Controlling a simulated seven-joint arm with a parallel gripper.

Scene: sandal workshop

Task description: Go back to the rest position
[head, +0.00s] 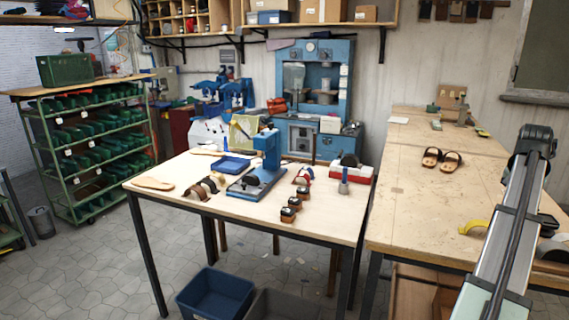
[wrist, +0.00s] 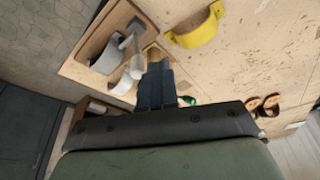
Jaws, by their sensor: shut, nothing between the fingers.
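My gripper (wrist: 155,82) shows in the wrist view, its dark fingers together with nothing seen between them. It is over the right-hand wooden bench. In the head view my arm rises along the right edge, and I cannot make out the fingers there. Near the fingertips in the wrist view are a wooden tray (wrist: 75,68) with a grey curved piece (wrist: 98,42) and a pale-headed tool (wrist: 136,62). I cannot tell how far below the fingers these lie.
A yellow curved piece (head: 474,226) lies on the right bench (head: 415,215), with a pair of sandals (head: 442,158) farther back. The middle table (head: 160,205) holds a blue press (head: 268,155), a blue tray (head: 230,166) and several small parts. Much of the right bench's left side is clear.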

